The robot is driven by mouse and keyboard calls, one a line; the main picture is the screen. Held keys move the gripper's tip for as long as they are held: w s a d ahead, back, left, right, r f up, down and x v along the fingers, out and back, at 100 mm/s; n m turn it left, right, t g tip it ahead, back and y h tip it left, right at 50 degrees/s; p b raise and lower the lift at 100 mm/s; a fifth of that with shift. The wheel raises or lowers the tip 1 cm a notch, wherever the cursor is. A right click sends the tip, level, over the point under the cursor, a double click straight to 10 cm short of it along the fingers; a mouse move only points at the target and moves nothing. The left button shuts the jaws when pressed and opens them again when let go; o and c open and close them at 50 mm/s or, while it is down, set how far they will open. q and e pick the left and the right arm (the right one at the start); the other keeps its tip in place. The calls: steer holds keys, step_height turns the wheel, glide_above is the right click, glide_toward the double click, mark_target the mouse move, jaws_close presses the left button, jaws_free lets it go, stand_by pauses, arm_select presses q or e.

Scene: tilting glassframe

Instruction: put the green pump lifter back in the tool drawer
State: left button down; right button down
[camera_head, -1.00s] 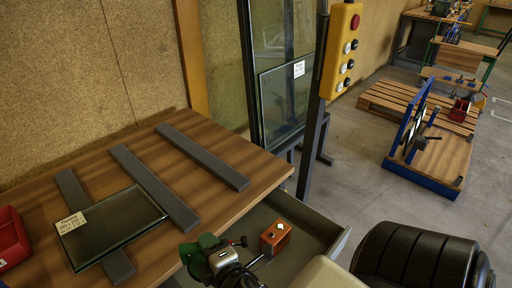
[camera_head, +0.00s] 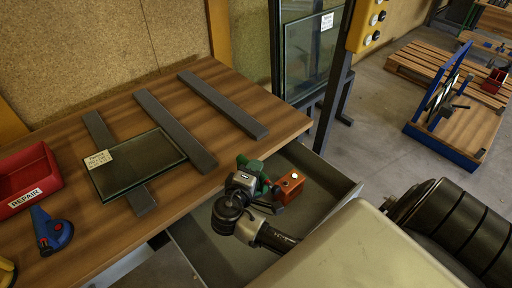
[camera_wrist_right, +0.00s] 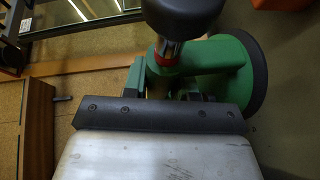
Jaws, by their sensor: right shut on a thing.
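The green pump lifter (camera_head: 263,170) is held in my right gripper (camera_head: 262,190), over the open tool drawer (camera_head: 328,178) near the table edge. In the right wrist view the lifter (camera_wrist_right: 228,65) shows a green body, a black round pad at right and a black knob at top. The right gripper (camera_wrist_right: 165,95) is shut on it. The gripper and wrist partly hide the lifter in the head view. I cannot tell whether it touches the drawer floor. My left gripper is not in view.
An orange box (camera_head: 290,186) sits in the drawer just right of the lifter. On the table lie grey strips (camera_head: 222,104), a glass pane (camera_head: 140,165), a red REPAIR bin (camera_head: 28,180) and a blue tool (camera_head: 50,230). The drawer's right part looks empty.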

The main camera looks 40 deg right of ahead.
step_height(320, 180, down, 13)
steer(key=shift+f+b, duration=0.2)
steer(key=shift+b, duration=0.4)
steer(key=x, duration=0.3)
steer(key=p+x, duration=0.1)
steer(key=shift+w+d+r, duration=0.1)
steer(key=shift+d+r, duration=0.1)
steer(key=shift+r, duration=0.2)
steer(key=shift+a+f, duration=0.1)
steer(key=shift+f, duration=0.6)
steer(key=shift+f+b, duration=0.2)
steer(key=shift+b, duration=0.1)
steer(key=c, duration=0.9)
jaws_free()
steer(key=shift+r, duration=0.1)
